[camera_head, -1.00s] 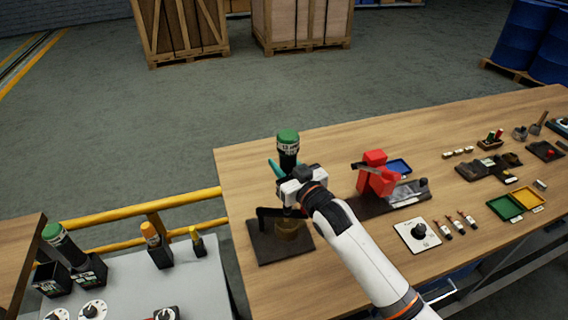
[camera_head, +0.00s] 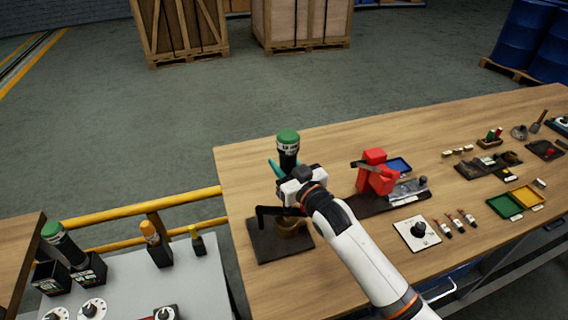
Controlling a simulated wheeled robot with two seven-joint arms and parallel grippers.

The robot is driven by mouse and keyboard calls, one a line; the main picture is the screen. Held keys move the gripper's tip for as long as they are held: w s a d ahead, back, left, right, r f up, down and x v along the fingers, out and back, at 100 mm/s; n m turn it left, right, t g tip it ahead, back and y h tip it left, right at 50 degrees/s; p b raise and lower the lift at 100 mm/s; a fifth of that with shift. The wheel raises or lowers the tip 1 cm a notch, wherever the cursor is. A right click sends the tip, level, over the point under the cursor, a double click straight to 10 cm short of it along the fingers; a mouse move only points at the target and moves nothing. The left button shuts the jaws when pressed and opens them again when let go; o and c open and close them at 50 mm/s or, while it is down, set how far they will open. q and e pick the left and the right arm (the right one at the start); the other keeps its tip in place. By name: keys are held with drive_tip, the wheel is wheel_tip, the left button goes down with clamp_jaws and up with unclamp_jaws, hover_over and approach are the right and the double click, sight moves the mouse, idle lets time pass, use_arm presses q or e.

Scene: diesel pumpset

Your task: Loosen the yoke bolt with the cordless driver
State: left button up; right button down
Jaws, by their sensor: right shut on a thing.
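The cordless driver (camera_head: 288,146) has a dark body with a green top and a white label. It stands upright above a dark fixture plate (camera_head: 264,246) at the left end of the wooden bench. My right gripper (camera_head: 291,184) is shut on the driver, its arm coming in from the lower right. Below the gripper are a brass-coloured round part (camera_head: 290,228) and a black bar (camera_head: 277,211) on the plate. The yoke bolt and the driver's tip are hidden behind my gripper and wrist. My left gripper is not in view.
A red clamp-like device (camera_head: 375,172) stands close right of my wrist on a dark base. A white dial card (camera_head: 417,233), small red-tipped tools, and green and yellow trays (camera_head: 506,206) lie further right. A grey side table (camera_head: 150,285) holds another green-topped tool (camera_head: 62,242).

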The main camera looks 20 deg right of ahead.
drive_tip(key=shift+s+a+f, duration=0.1)
drive_tip(key=shift+f, duration=0.2)
drive_tip(key=shift+r+p, duration=0.15)
drive_tip(key=shift+p, duration=0.4)
idle(1.1)
drive_tip(key=shift+r, duration=0.1)
